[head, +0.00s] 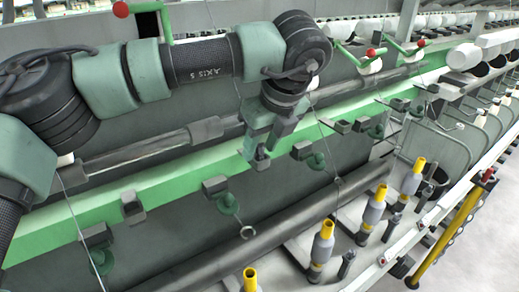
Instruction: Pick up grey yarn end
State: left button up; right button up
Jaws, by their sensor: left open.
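My left arm reaches in from the left, and its left gripper (263,146) points down in front of the green rail (165,186). The gripper is open, with its fingers close to one of the dark guides on the rail. I cannot tell whether it touches the guide. I cannot make out a grey yarn end near the fingers. A thin grey yarn (334,170) hangs to the right of the gripper, past the rail. Another thin yarn (76,217) hangs at the far left. My right gripper is not in view.
A long dark roller (275,235) runs below the rail. Grey bobbins with yellow tops (322,246) stand in a row at lower right. White yarn packages (464,56) line the upper right. Green levers with red knobs (371,53) stick out above the rail.

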aim_at(262, 146)
pick_arm(q)
grip_shut()
notch_tip(262, 146, up, 9)
jog(key=shift+d+r+b, duration=0.1)
jog(key=shift+b, duration=1)
jog(key=shift+r, duration=0.4)
